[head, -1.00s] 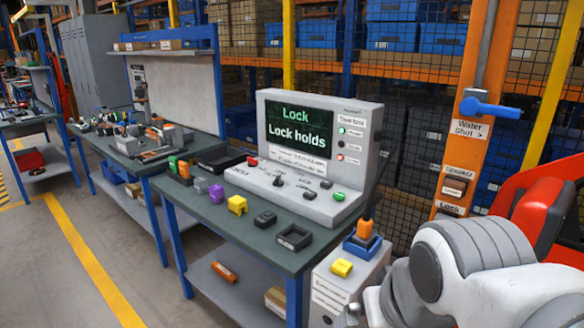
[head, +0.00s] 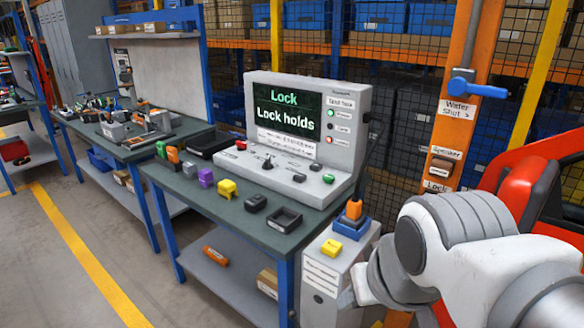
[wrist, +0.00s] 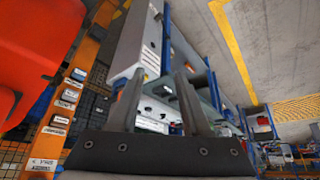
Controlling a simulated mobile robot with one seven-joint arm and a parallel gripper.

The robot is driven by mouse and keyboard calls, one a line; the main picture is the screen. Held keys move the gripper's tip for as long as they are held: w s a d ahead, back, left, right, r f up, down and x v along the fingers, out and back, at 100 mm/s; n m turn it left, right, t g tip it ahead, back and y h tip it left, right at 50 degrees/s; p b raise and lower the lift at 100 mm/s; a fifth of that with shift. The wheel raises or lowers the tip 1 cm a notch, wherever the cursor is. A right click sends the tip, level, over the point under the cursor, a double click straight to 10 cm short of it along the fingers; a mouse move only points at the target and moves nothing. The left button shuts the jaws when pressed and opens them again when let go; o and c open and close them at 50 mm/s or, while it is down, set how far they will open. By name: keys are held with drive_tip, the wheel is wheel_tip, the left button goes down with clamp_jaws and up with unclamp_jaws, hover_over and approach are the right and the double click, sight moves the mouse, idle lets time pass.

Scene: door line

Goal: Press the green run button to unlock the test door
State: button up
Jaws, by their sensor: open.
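The green button (head: 328,178) sits at the right front of the sloped grey console (head: 318,190) in the head view. The console's screen (head: 288,111) reads "Lock" and "Lock holds". A red button (head: 241,145) is at the console's left end. My arm comes in from the lower right of the head view, to the right of the bench and well apart from the green button. My gripper (wrist: 158,82) shows in the wrist view with two dark fingers spread apart and nothing between them. I cannot make out the green button in the wrist view.
A grey cabinet (head: 322,283) with a yellow block and an orange-and-blue item stands right of the bench. Small coloured blocks and trays line the bench (head: 226,213). An orange post (head: 455,110) with a blue valve handle (head: 478,88) and a red machine (head: 525,185) are at right.

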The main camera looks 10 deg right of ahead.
clamp_jaws()
idle(1.3)
